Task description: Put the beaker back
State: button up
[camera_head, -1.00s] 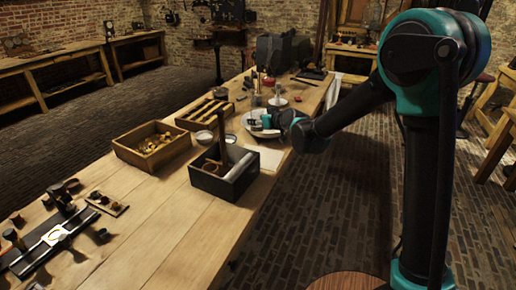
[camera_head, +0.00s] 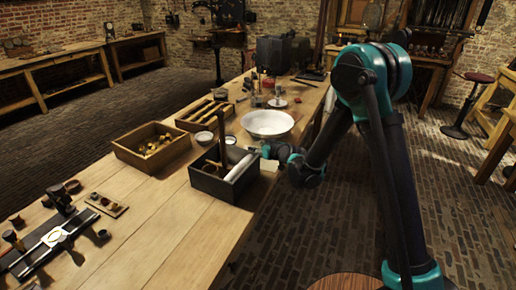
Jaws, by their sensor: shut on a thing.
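My gripper (camera_head: 262,150) is low over the table's right side, beside the dark open box (camera_head: 208,184) and in front of the white dish (camera_head: 268,123). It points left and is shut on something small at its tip. I take this to be the beaker, but its outline is too small and dark to make out. Whether it touches the table cannot be told. The dark box holds a pale roll (camera_head: 238,168) and an upright wooden post (camera_head: 222,138).
A wooden tray (camera_head: 125,157) with brass pieces and a slotted wooden rack (camera_head: 183,124) stand left of the box. A small white bowl (camera_head: 204,138) sits between them. Metal tools (camera_head: 50,240) lie at the near left. The table's front middle is bare.

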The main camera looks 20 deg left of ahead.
jog(key=shift+f, duration=0.15)
jog(key=o, duration=1)
jog(key=shift+s+d+r, duration=0.15)
jog(key=shift+d+r, duration=0.05)
jog(key=shift+r, duration=0.05)
jog(key=v, duration=1.1)
jog(key=shift+s+d, duration=0.2)
